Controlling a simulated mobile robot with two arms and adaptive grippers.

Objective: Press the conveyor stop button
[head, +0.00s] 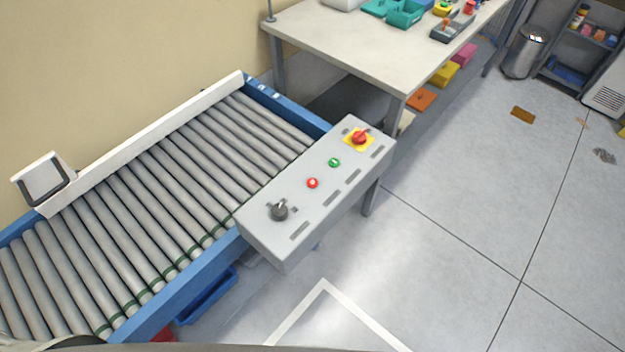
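A grey control box (327,200) is fixed to the near right side of the roller conveyor (150,215). On its top are a small red button (312,183), a small green button (334,162), a black rotary knob (279,211) and a larger red mushroom button (360,137) on a yellow plate. The labels beside the controls are too small to read. The rollers carry no items in view. Neither of my grippers shows in the head view.
A beige table (345,42) with teal trays (405,13) stands behind the conveyor's right end. A bin (524,52) and grey shelf (580,45) stand at the far right. The floor (460,210) right of the control box is mostly clear. A blue crate (207,296) sits below the conveyor.

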